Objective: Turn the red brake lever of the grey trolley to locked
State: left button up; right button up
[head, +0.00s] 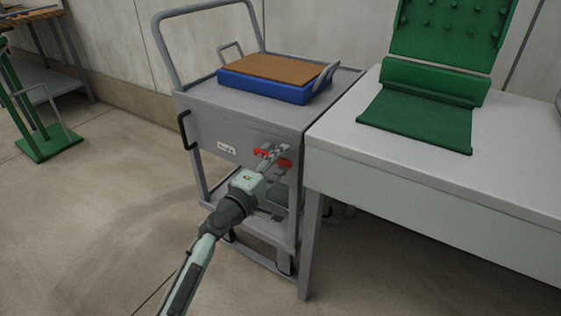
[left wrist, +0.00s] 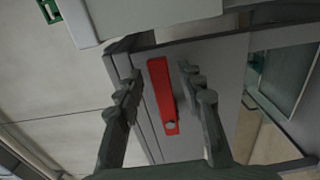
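The grey trolley (head: 215,128) stands in the middle of the head view, beside a pale table. Its red brake lever (head: 285,163) lies roughly level on the front panel, partly covered by my gripper. A small white label (head: 226,149) sits to its left; its text is too small to read. My left gripper (head: 272,155) is in front of the lever, fingers pointing at the panel. In the left wrist view the red lever (left wrist: 160,90) shows between the two spread fingers, with a gap on each side. A round grey pivot or bolt (left wrist: 171,125) is near one end. My right gripper is not seen.
A blue crate (head: 262,92) with a brown top lies on the trolley. The pale table (head: 350,160) stands close on the trolley's right and carries a green fixture (head: 415,118). A green-footed stand (head: 50,142) is at the left. Floor left of the trolley is clear.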

pick_arm(q)
jog(key=v, duration=1.2)
dwell(0.4)
